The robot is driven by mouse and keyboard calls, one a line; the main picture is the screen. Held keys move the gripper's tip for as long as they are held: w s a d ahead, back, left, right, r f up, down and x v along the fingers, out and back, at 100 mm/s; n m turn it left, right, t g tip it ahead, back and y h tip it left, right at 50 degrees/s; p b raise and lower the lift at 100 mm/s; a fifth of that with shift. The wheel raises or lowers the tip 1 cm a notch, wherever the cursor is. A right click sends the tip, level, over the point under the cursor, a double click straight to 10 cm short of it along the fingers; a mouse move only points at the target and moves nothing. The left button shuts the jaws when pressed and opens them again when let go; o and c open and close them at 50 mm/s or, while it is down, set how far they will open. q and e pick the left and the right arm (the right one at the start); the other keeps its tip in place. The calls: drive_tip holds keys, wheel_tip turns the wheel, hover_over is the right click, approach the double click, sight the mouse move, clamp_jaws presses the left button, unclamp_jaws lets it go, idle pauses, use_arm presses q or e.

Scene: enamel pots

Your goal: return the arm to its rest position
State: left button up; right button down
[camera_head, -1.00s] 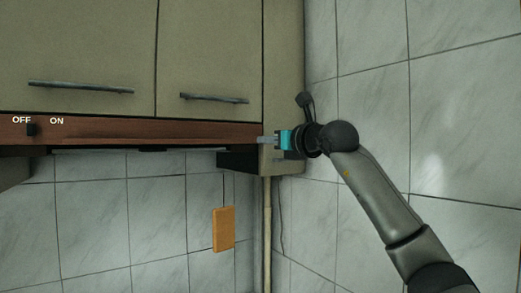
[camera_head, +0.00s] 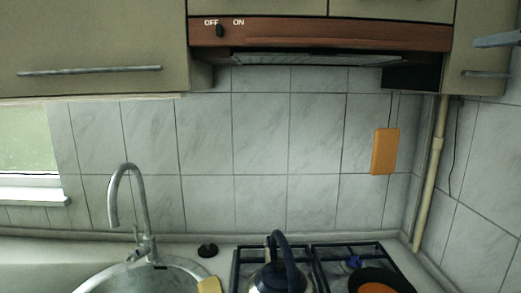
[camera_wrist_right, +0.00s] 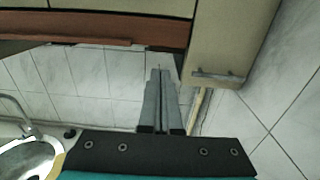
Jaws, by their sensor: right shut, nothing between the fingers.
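My right gripper (camera_head: 496,39) shows only as grey fingers at the right edge of the head view, in front of the cabinet at the upper right. In the right wrist view its two fingers (camera_wrist_right: 159,74) lie close together, shut and empty, pointing toward the wall corner below the hood. The rest of my right arm is outside the head view. My left gripper is in neither view.
The range hood (camera_head: 320,35) and cabinets (camera_head: 90,50) hang above. An orange board (camera_head: 385,151) hangs on the wall.

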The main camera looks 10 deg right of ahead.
drive_tip(key=w+a+f+m+t+y, duration=0.15)
drive_tip(key=w+a+f+y, duration=0.25)
drive_tip(key=a+f+y, duration=0.5)
drive_tip(key=w+a+f+m+t+y, duration=0.15)
drive_tip(key=w+a+f+y, duration=0.35)
drive_tip(key=a, duration=0.8)
drive_tip(key=s+d+f+m+g+h, duration=0.3)
drive_tip(key=f+m+h, duration=0.5)
drive_tip(key=f+m, duration=0.65)
drive_tip(key=s+f+m+g+h, duration=0.35)
drive_tip(key=f+m+h, duration=0.45)
drive_tip(key=f+m, duration=0.65)
drive_tip(key=s+a+f+g+y, duration=0.3)
drive_tip(key=s+a+f+g, duration=0.3)
drive_tip(key=s+f, duration=0.5)
drive_tip(key=s+a+f+g+y, duration=0.3)
drive_tip(key=s+a+f+g, duration=0.2)
drive_tip(key=s+a+f, duration=0.5)
wheel_tip(320, 180, down, 27)
drive_tip(key=s+d+b, duration=0.2)
drive_tip(key=s+b, duration=0.1)
drive_tip(key=b, duration=0.1)
drive_tip(key=s+d+f+g+b, duration=0.2)
drive_tip(key=s+f+b, duration=0.2)
drive_tip(key=s+f, duration=1)
wheel_tip(320, 180, down, 2)
drive_tip(key=shift+s+d+n, duration=0.15)
drive_tip(key=shift+s+n, duration=0.15)
drive_tip(key=shift+n, duration=0.1)
